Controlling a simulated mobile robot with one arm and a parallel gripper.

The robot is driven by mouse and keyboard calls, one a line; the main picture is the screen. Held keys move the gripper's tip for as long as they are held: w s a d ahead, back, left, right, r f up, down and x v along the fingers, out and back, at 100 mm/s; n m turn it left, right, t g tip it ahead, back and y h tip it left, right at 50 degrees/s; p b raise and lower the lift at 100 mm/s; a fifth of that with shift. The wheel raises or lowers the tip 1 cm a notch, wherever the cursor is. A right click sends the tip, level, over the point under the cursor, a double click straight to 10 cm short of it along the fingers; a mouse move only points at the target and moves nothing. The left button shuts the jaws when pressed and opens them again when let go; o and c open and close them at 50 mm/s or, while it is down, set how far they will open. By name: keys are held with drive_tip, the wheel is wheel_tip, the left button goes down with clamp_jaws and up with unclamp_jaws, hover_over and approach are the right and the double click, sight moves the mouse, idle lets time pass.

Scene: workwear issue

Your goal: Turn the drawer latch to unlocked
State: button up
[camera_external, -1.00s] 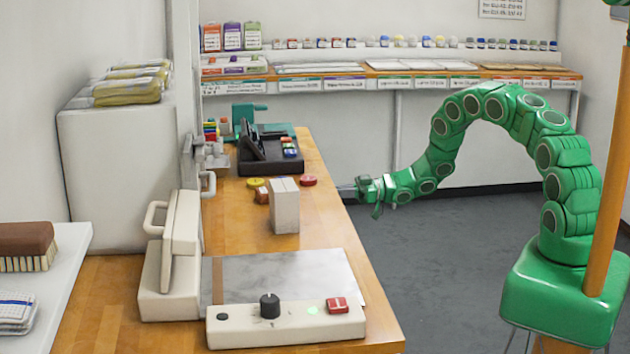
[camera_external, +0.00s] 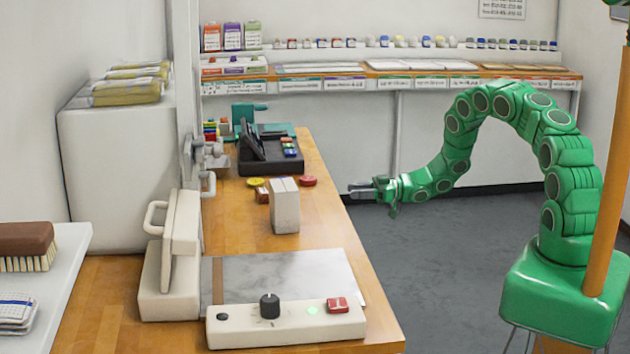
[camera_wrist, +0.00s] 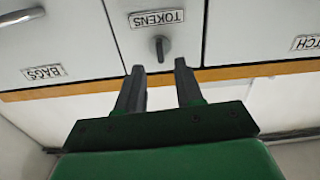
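In the wrist view the drawer latch (camera_wrist: 160,48) is a small dark grey knob on a white drawer front (camera_wrist: 125,30). The drawer carries a label reading TOKENS (camera_wrist: 157,18), upside down in this view. The latch's narrow handle lies roughly vertical in the picture. My gripper (camera_wrist: 158,65) is open and empty. Its two dark fingers lie either side of the latch's line, with the tips just short of it in the picture; I see no contact. In the external view my gripper (camera_external: 351,189) is just right of the counter edge. The drawer fronts and latch are hidden there.
Neighbouring drawers carry a BAGS label (camera_wrist: 43,72) with a metal handle (camera_wrist: 20,17), and a partly cut-off label (camera_wrist: 305,43). On the wooden counter (camera_external: 240,210) stand a pale box (camera_external: 285,207), a dark terminal (camera_external: 270,158) and a control panel (camera_external: 285,324). Floor right of the counter is clear.

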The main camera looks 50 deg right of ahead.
drive_tip(key=shift+v, duration=1.05)
